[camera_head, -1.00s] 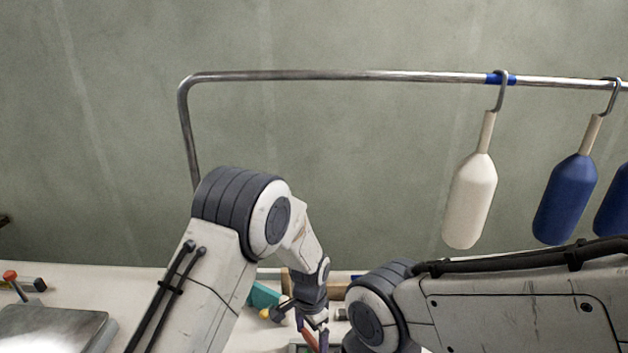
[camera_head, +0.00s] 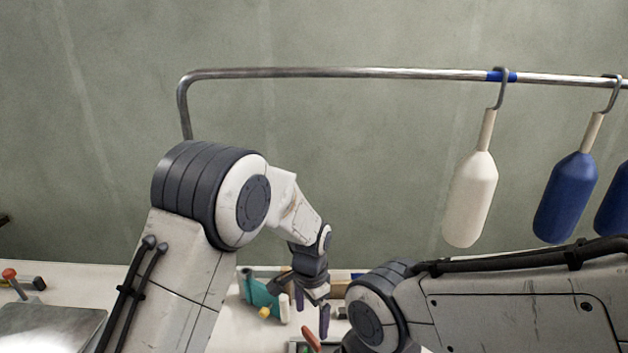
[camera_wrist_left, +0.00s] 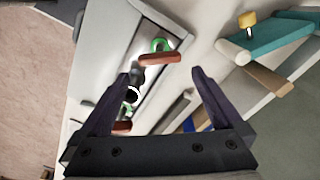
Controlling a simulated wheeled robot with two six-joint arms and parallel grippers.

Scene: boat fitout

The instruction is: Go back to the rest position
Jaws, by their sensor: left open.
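My left gripper (camera_head: 312,312) hangs over the bench near the middle bottom of the head view, its fingers pointing down. In the left wrist view its two dark fingers (camera_wrist_left: 161,100) are spread apart with nothing between them. Below it lies a tray (camera_wrist_left: 180,62) holding shackle-like pieces with green and dark parts and red-brown pins. My right arm (camera_head: 520,300) reaches in from the right in the head view; its gripper is out of view.
A rail (camera_head: 330,73) carries a white fender (camera_head: 470,200) and blue fenders (camera_head: 567,198) on hooks. A teal tool with a yellow knob (camera_head: 262,296) lies on the bench beside my left gripper. A grey metal plate (camera_head: 48,325) and a red-tipped tool (camera_head: 12,280) are at the left.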

